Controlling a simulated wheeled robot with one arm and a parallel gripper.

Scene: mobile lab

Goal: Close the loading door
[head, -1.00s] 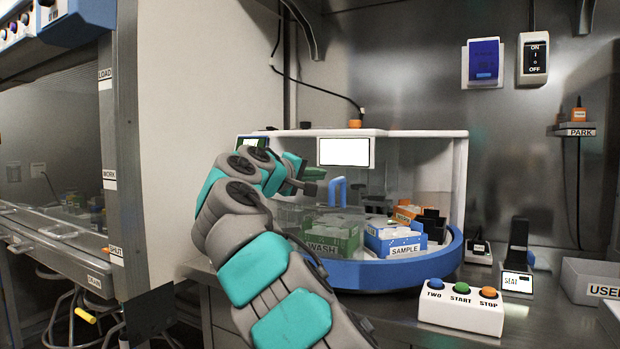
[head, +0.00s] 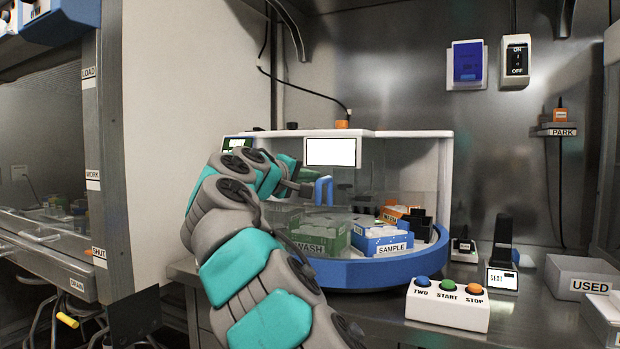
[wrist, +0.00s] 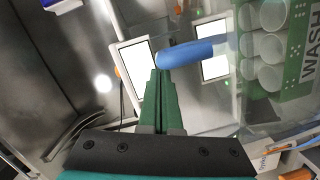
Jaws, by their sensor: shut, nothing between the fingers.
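The loading door (head: 400,205) is a clear panel on the front of a white machine with a blue base. Its upper edge appears to sit below the machine's top, with a gap above. A blue handle (head: 323,190) stands at the panel; it also shows in the wrist view (wrist: 195,52). My gripper (head: 305,190) is just left of the handle. In the wrist view its green fingers (wrist: 160,85) are together and empty, their tips close below the handle's end. I cannot tell whether they touch it.
Behind the panel are a green WASH rack (head: 318,238) and a blue SAMPLE box (head: 380,240). A button box (head: 447,304) stands in front at right, near a SEAL device (head: 502,270) and a USED bin (head: 580,280). A fume hood (head: 100,180) is at left.

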